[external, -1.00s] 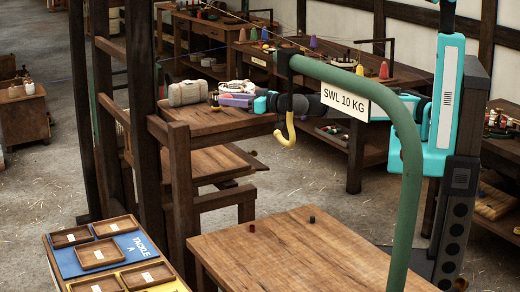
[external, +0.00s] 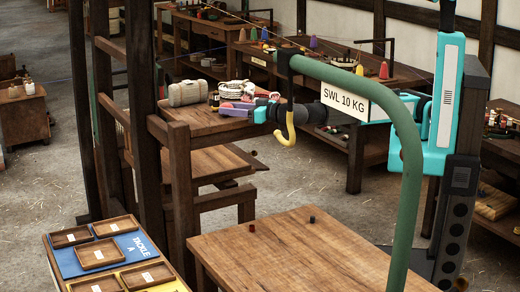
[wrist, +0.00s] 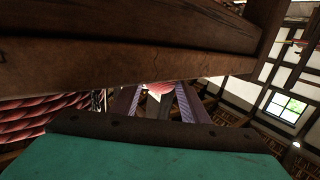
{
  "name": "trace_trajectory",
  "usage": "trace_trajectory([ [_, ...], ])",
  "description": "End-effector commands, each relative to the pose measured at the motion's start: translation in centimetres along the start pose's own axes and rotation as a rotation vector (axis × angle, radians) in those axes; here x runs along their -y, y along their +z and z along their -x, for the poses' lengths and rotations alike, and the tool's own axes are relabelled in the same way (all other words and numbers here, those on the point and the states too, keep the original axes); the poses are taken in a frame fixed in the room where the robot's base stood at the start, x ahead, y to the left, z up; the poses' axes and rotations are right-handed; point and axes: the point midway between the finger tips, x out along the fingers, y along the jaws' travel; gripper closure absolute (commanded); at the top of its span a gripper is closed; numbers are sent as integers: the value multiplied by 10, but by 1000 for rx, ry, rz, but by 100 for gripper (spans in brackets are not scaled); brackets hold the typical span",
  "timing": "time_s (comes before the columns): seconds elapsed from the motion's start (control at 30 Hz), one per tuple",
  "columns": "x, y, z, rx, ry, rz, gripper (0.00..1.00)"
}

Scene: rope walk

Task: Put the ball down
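My gripper (external: 232,109) reaches left past the hanging hook, low over the far wooden bench (external: 196,125). In the wrist view its two purple fingers (wrist: 160,90) stand apart with a pinkish rounded thing between their tips, which looks like the ball (wrist: 157,86). Only a small part of the ball shows there, below a dark wooden beam. In the external view the ball cannot be clearly told from the pink and purple fingers. Whether it touches the bench cannot be told.
A dark wooden beam (wrist: 130,55) crosses close above the fingers in the wrist view, with red rope (wrist: 40,115) at left. A grey barrel-shaped thing (external: 188,93) and a pale rope coil (external: 236,90) are on the bench. A yellow-tipped hook (external: 288,135) hangs beside my arm.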

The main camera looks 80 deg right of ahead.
Motion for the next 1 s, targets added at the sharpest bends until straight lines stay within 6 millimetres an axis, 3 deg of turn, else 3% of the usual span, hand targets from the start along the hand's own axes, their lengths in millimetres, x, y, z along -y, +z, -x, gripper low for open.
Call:
trace_trajectory([
  [0.1, 0, 0, 0, 0, 0, 0, 43],
  [0.63, 0, -5, 0, 0, 0, 0, 43],
  [1.0, 0, 0, 55, 0, -3, -1, 43],
])
